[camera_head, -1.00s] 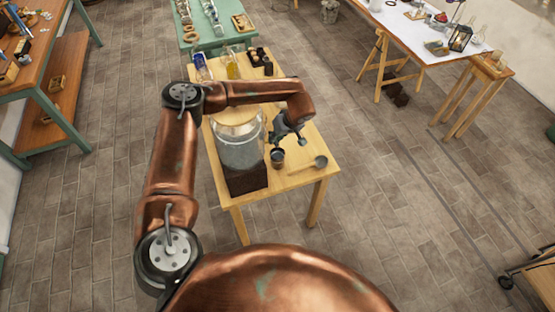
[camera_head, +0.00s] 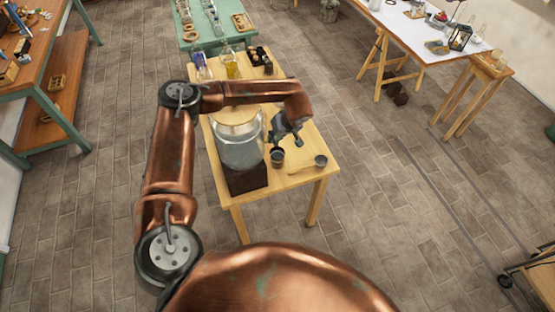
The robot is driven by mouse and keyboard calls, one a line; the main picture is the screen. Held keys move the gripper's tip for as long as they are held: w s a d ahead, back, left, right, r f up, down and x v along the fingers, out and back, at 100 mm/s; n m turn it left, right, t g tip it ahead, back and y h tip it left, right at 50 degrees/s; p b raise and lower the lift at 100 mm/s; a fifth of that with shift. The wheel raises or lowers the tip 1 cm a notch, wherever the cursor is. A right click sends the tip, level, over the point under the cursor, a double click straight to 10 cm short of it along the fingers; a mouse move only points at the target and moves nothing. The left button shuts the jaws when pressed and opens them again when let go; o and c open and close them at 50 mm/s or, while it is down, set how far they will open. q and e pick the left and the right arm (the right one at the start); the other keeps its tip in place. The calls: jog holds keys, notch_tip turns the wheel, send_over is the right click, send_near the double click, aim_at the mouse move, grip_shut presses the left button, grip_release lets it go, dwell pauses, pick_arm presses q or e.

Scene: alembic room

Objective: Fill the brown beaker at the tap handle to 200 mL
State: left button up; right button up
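A large clear glass jar (camera_head: 240,152) stands on a dark block (camera_head: 246,180) on the small wooden table (camera_head: 232,196). A small dark cup (camera_head: 277,158), which looks like the brown beaker, stands upright on the table just right of the jar. Its fill level is too small to read. My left gripper (camera_head: 275,138) points down beside the jar's right side, just above the cup. The tap handle is hidden or too small to make out there. Whether the fingers are open or shut does not show clearly. My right gripper is out of view.
A ladle-like spoon (camera_head: 308,164) lies right of the cup. A blue-labelled bottle (camera_head: 201,66), a yellow bottle (camera_head: 231,66) and small dark jars (camera_head: 258,57) stand at the table's back. A green table (camera_head: 212,36) adjoins behind.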

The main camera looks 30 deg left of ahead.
pick_arm(q)
jog(key=o, duration=0.4)
jog(key=o, duration=0.6)
jog(key=shift+c, duration=0.2)
jog(key=shift+o, duration=0.5)
jog(key=o, duration=0.3)
jog(key=shift+a, duration=0.2)
jog(key=shift+c, duration=0.2)
jog(key=shift+r, duration=0.1)
jog(key=shift+r+p, duration=2.2)
jog(key=shift+r, duration=1.25)
jog(key=shift+c, duration=0.4)
jog(key=shift+o, duration=0.2)
